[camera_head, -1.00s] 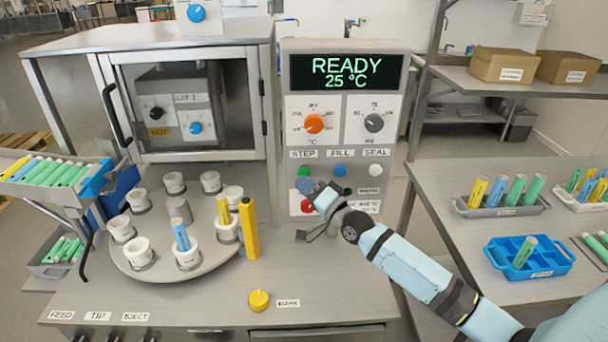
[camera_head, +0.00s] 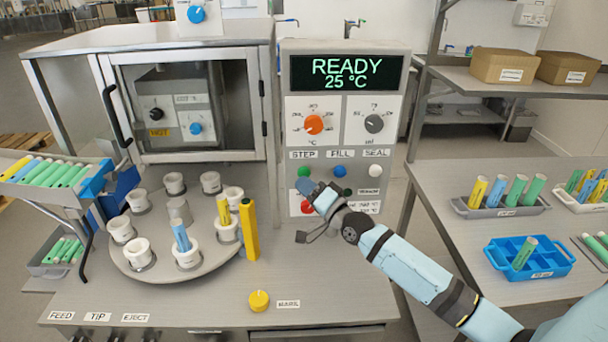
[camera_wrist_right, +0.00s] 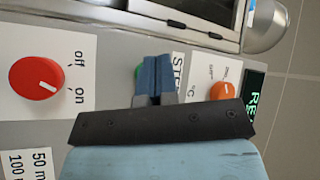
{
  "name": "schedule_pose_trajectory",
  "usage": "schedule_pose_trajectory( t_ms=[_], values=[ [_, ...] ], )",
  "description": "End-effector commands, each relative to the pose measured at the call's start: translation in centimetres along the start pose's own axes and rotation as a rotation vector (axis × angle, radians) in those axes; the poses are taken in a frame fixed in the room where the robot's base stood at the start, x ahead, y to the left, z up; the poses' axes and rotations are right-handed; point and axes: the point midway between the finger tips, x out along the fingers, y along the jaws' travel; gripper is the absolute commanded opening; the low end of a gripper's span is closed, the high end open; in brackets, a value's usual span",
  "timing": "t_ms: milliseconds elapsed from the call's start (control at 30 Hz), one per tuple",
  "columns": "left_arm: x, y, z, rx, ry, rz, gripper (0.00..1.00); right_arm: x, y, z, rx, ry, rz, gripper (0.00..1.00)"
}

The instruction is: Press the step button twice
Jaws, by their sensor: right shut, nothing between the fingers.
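The green step button (camera_head: 304,171) sits under the STEP label on the control panel, left of the blue fill button (camera_head: 340,171) and white seal button (camera_head: 375,171). My right gripper (camera_head: 307,187) is shut and empty, its blue fingertips just below the step button in the head view. The display (camera_head: 346,72) reads READY 25 °C. My left gripper is not in view.
A red knob (camera_wrist_right: 51,78) marked off and on is near the gripper. An orange dial (camera_head: 314,124) is above the buttons. Left of the panel, a round turntable (camera_head: 205,262) holds white cups, with a yellow post (camera_head: 249,230) beside it. The bench front is mostly clear.

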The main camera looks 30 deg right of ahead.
Motion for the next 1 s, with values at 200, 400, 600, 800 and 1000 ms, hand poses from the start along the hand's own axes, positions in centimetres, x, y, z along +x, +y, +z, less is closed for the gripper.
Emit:
schedule_pose_trajectory(
  t_ms=[200,400,600,800,1000],
  values=[
    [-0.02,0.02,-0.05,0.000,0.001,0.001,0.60,0.00,0.00,0.00,0.000,0.000,0.000,0.00],
    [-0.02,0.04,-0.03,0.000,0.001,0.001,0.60,0.00,0.00,0.00,0.000,0.000,0.000,0.00],
    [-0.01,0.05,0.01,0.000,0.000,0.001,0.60,0.00,0.00,0.00,0.000,0.000,0.000,0.00],
    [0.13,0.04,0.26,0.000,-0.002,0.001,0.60,0.27,0.23,-0.17,-0.001,0.000,0.000,0.00],
    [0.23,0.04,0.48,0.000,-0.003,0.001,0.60,0.60,0.46,-0.41,0.000,0.000,0.000,0.00]
  ],
)
